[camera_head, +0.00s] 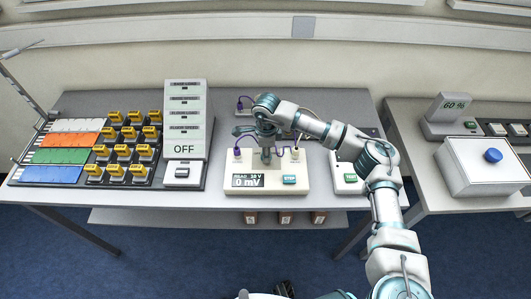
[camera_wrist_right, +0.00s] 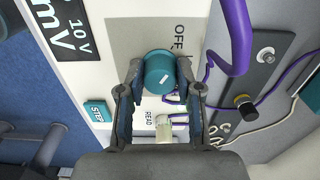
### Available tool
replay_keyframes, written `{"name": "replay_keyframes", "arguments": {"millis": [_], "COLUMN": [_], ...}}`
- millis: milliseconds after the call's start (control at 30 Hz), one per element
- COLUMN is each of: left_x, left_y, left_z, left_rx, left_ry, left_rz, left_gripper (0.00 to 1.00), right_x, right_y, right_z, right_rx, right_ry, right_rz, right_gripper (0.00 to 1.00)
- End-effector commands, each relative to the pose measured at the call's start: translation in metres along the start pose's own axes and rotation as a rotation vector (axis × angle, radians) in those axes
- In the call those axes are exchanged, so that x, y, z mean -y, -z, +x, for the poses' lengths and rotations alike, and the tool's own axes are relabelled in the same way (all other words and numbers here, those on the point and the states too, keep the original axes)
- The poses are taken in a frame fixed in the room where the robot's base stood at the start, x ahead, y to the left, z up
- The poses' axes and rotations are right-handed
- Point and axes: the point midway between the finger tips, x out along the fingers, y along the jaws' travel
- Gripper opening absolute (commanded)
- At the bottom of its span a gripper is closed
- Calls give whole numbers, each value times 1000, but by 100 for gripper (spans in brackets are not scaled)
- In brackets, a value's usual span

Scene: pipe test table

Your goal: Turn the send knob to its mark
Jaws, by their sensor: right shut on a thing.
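A teal round knob (camera_wrist_right: 160,72) with a short white mark sits on a pale panel with a grey plate in the right wrist view. OFF is printed at its upper right and READ below it; I cannot read a SEND label. My right gripper (camera_wrist_right: 160,84) has a finger on each side of the knob and is shut on it. In the head view my right gripper (camera_head: 266,155) points down at the cream meter box (camera_head: 265,190), hiding the knob. The box's display (camera_head: 248,181) reads 0 mV, beside a teal STEP button (camera_head: 289,180). My left gripper is not in view.
Purple leads (camera_wrist_right: 232,40) run close to the right finger. A cream box with a green button (camera_head: 350,177) stands right, partly under my arm. A grey panel reading OFF (camera_head: 184,149) and a rack of yellow-topped parts (camera_head: 124,150) stand left. A second table (camera_head: 400,115) is right.

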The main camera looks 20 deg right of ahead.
Motion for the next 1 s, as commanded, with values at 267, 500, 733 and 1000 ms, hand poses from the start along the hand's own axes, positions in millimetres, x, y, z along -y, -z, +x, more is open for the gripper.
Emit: {"name": "replay_keyframes", "arguments": {"millis": [267, 500, 733, 1000], "left_x": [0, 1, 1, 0], "left_y": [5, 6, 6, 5], "left_z": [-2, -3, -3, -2], "left_rx": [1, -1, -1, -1], "left_ry": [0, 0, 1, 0], "left_rz": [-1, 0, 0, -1], "left_gripper": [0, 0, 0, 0], "right_x": [1, 1, 2, 1], "right_y": [2, 2, 1, 1], "right_z": [0, -1, -1, -1], "right_rx": [-2, -2, -1, 0], "right_ry": [2, 3, 3, 2], "right_rz": [-42, -44, -44, -45], "right_gripper": [0, 0, 59, 60]}}
